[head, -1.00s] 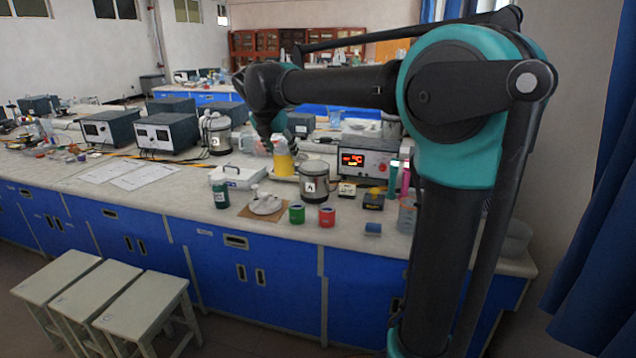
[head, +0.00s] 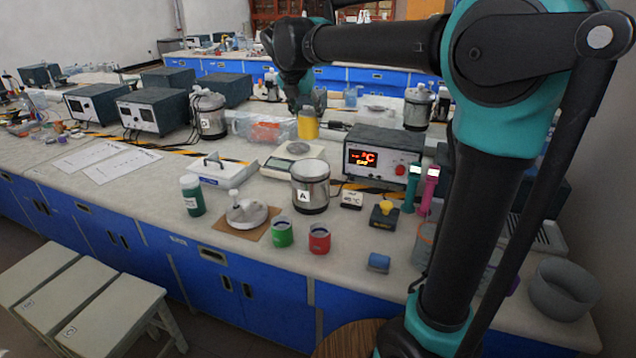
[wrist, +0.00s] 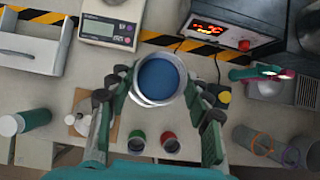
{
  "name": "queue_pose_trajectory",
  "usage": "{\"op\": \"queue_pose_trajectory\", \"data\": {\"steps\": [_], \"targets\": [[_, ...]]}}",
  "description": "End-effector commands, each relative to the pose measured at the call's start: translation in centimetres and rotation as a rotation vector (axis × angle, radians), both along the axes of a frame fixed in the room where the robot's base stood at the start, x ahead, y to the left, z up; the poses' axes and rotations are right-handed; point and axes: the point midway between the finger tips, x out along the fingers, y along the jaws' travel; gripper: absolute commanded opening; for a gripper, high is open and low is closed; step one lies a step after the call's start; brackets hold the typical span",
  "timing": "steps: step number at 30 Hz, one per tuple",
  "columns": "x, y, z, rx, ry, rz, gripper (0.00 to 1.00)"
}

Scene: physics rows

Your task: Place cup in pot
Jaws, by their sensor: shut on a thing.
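A silver pot labelled A (head: 310,190) stands on the bench, lower in the head picture than the cup. In the wrist view a silvery rim (wrist: 153,101) shows around the cup and seems to be the pot below. The pot's inside is mostly hidden by the cup there.
A green cup (head: 282,232) and a red cup (head: 319,238) stand in front of the pot. A scale (head: 272,169) is left of it, and a heater box with a red display (head: 380,160) is behind right. A green bottle (head: 192,196) stands at left.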

Motion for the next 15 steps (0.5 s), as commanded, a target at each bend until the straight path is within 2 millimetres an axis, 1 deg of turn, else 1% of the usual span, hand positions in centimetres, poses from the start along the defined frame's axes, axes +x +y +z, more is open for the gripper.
{"op": "queue_pose_trajectory", "data": {"steps": [2, 5, 8, 15], "targets": [[0.0, 0.0, -0.2, 0.000, 0.000, 0.000, 0.11], [0.0, 0.0, -1.2, 0.000, 0.000, 0.000, 0.11], [0.0, 0.0, -3.3, 0.000, 0.000, 0.000, 0.11], [0.0, 0.0, -9.2, 0.000, 0.000, 0.000, 0.11]]}}
